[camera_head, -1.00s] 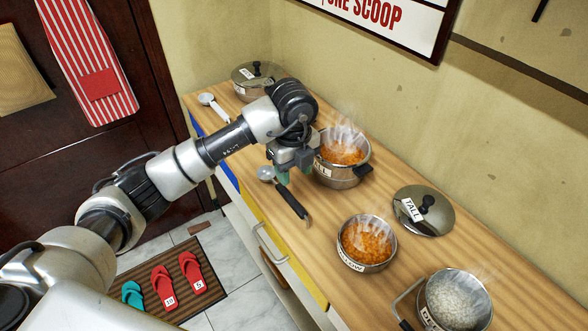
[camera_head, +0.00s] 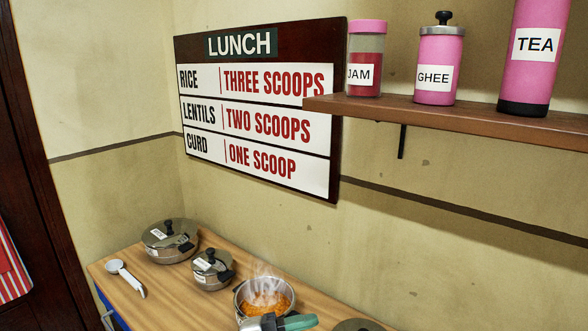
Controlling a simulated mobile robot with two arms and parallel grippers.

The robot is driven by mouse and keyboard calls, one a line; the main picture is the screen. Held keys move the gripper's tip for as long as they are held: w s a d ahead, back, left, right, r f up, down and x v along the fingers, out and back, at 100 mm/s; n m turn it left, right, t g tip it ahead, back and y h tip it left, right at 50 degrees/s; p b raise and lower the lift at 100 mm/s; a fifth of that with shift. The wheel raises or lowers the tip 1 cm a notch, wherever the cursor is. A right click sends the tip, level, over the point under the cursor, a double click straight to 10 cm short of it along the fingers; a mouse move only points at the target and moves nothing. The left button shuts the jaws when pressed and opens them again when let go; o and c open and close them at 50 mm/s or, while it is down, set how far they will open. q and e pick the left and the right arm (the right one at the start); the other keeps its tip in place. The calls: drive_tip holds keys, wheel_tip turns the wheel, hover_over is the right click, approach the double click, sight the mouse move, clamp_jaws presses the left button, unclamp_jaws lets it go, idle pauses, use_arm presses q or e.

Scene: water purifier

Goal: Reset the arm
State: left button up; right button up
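Only a small part of my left gripper (camera_head: 298,322) shows, a grey piece and a teal finger at the bottom edge of the head view. It is in front of the near side of a steaming metal pot (camera_head: 243,297) of orange food. The rest of this gripper and its arm are out of view, so I cannot tell whether it is open or shut. My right gripper is not in view.
Two lidded pots (camera_head: 168,241) (camera_head: 212,269) and a white-handled scoop (camera_head: 126,278) rest on the wooden counter (camera_head: 165,300). A lid (camera_head: 357,325) shows at the bottom edge. A lunch sign (camera_head: 258,110) hangs above. A shelf (camera_head: 450,118) holds pink jars at right.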

use_arm(q)
drive_tip(key=w+a+n+t+y, duration=0.3)
drive_tip(key=a+n+t+y, duration=0.85)
drive_tip(key=n+t, duration=0.7)
drive_tip(key=s+a+f+n+g+y, duration=0.5)
drive_tip(key=a+f+n+g+y, duration=0.4)
drive_tip(key=f, duration=0.4)
drive_tip(key=s+a+f+m+g+h, duration=0.1)
drive_tip(key=s+f+g, duration=0.4)
drive_tip(key=s, duration=0.3)
drive_tip(key=s+a+f+m+g, duration=0.1)
drive_tip(key=s+f+g, duration=0.3)
drive_tip(key=s, duration=0.5)
wheel_tip(320, 180, down, 26)
drive_tip(key=g, duration=0.2)
drive_tip(key=s+a+f, duration=0.3)
drive_tip(key=s+f, duration=1.3)
drive_tip(key=s, duration=0.1)
drive_tip(key=shift+f+m+g, duration=0.35)
drive_tip(key=shift+g, duration=0.1)
